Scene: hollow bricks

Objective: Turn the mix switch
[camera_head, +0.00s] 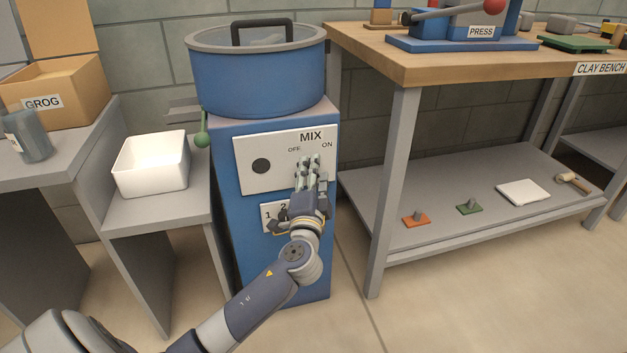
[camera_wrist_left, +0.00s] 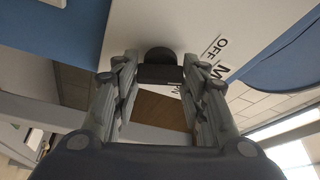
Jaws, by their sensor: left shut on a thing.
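The blue mixer (camera_head: 228,225) has a white panel (camera_head: 245,185) marked MIX, with OFF and ON labels. My left gripper (camera_head: 309,162) is in front of this panel, just below the labels. It hides the mix switch in the head view. In the left wrist view my left gripper (camera_wrist_left: 160,78) has its fingers on both sides of the dark bar of the mix switch (camera_wrist_left: 160,73) and is shut on it. A dark round part shows behind the bar. The switch's exact angle is hard to tell. My right gripper is not in view.
A blue lidded pot (camera_head: 255,82) sits on top of the mixer, with a green-knobbed lever (camera_head: 202,140) at its left. A white bin (camera_head: 150,178) stands left, the clay bench (camera_head: 400,68) right.

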